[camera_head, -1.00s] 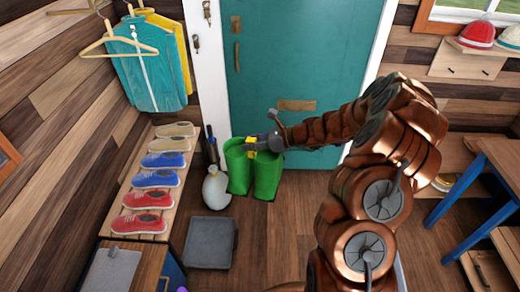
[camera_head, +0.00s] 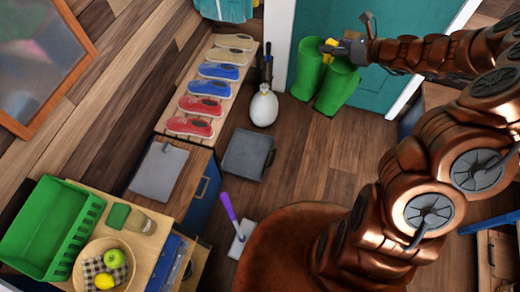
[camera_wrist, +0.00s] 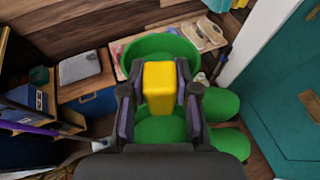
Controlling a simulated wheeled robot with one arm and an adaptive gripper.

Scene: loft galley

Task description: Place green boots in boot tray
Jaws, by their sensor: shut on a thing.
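The green boots (camera_head: 338,88) are upright side by side in front of the teal door in the head view. My gripper (camera_head: 331,46) is at their tops, shut on a yellow tab at the boot rim. In the wrist view my gripper (camera_wrist: 160,100) has its fingers on either side of the yellow tab (camera_wrist: 158,86), with the green boot (camera_wrist: 160,44) around and below it and green toes to the right. I cannot tell whether the soles touch the floor. The dark grey boot tray (camera_head: 248,155) lies empty on the floor, left of and nearer than the boots.
A white vase (camera_head: 264,106) stands between the boots and the shoe shelf (camera_head: 230,88), which holds several shoes. A purple-handled tool (camera_head: 229,208) is near the tray. A cabinet (camera_head: 160,170) and a counter with a green basket (camera_head: 50,230) are at left. Floor right of the tray is clear.

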